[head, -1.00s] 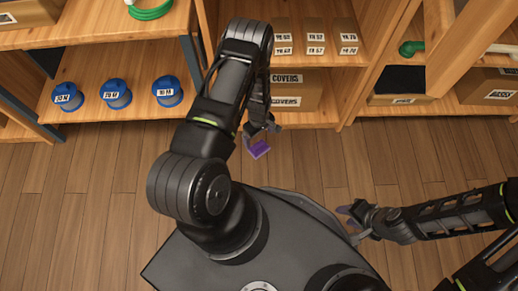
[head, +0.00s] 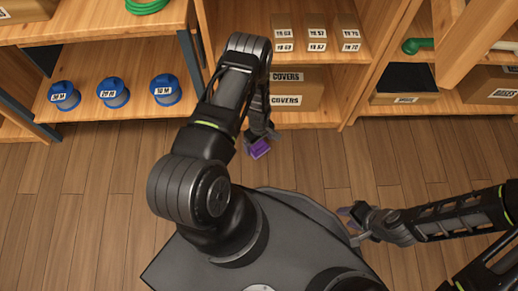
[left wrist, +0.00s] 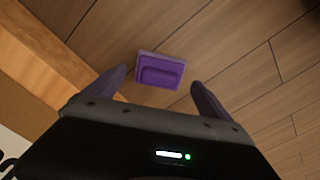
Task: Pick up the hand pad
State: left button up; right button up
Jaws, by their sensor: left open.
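The hand pad is a small purple block (head: 260,149) on the wooden floor, just in front of the middle shelf. In the left wrist view the hand pad (left wrist: 160,71) lies between the two fingertips and a little beyond them, with a gap on each side. My left gripper (head: 260,142) is open above the pad and points down at it. The gripper partly covers the pad's far edge in the head view. In the left wrist view my left gripper (left wrist: 159,78) holds nothing. My right gripper (head: 351,224) is open and empty beside my base, far from the pad.
The middle shelf unit (head: 341,122) with boxes marked COVERS (head: 300,98) stands just behind the pad. Several blue spools (head: 114,93) sit on the left shelf. A green item (head: 414,46) is on the right shelf. The floor (head: 60,220) left of my base is clear.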

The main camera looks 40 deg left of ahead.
aim_at(259, 145)
pick_arm(q)
notch_tip(259, 145, down, 2)
pick_arm(e)
jog(key=shift+w+f, duration=0.1)
jog(key=shift+f, duration=0.4)
pick_arm(q)
jog(key=shift+c, duration=0.5)
